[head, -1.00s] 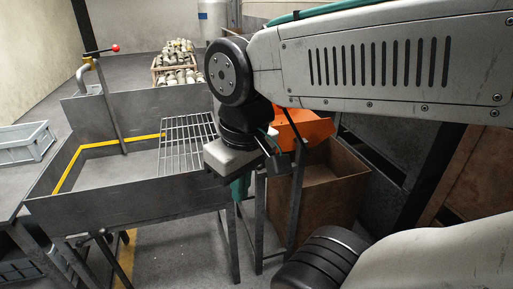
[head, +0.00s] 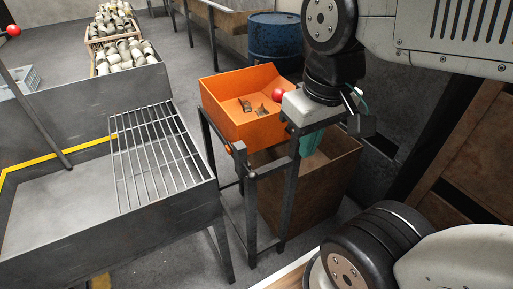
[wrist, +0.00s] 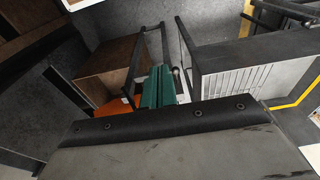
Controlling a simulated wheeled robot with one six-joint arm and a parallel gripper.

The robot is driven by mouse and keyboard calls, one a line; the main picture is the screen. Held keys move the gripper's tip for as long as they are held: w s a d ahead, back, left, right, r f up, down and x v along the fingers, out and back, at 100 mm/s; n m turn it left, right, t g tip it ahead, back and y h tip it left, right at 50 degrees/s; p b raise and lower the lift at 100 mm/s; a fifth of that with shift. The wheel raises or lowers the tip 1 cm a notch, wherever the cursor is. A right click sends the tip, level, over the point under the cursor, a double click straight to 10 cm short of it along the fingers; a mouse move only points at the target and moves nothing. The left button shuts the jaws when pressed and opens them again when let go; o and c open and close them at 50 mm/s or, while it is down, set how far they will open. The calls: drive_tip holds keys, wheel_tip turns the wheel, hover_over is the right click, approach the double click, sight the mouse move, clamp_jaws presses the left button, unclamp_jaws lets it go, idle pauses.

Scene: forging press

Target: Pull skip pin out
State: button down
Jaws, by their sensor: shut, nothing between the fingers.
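The orange skip (head: 238,127) sits on a dark metal stand (head: 284,190) in the head view, with two small metal pieces inside. A red ball knob (head: 278,95) shows at its right edge, beside my wrist. A small orange fitting (head: 228,148) is at the stand's front left corner. I cannot tell for sure which part is the skip pin. My gripper (head: 311,142), with green fingers, is shut and empty, pointing down right of the skip. In the wrist view the shut fingers (wrist: 158,88) are beside the stand's bars; part of the skip (wrist: 112,110) shows to their left.
A brown open bin (head: 325,185) stands under and right of the skip. A metal table with a wire rack (head: 155,160) is at left. A blue drum (head: 275,40) and crates of pale parts (head: 120,45) are behind. Floor shows between table and stand.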

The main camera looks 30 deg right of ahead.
drive_tip(key=shift+w, duration=0.1)
drive_tip(key=n+g, duration=0.2)
drive_tip(key=g, duration=0.3)
hover_over(248, 171)
drive_tip(key=w, duration=0.4)
drive_tip(key=shift+h, duration=0.3)
drive_tip(key=f, duration=0.9)
drive_tip(key=shift+s+a+f, duration=0.15)
drive_tip(key=shift+a+f, duration=0.05)
drive_tip(key=shift+a, duration=0.1)
drive_tip(key=shift+w+a+f, duration=0.1)
drive_tip(key=shift+w+f, duration=0.2)
drive_tip(key=shift+f, duration=0.1)
drive_tip(key=shift+f, duration=0.1)
drive_tip(key=x, duration=0.9)
drive_tip(key=shift+f, duration=0.4)
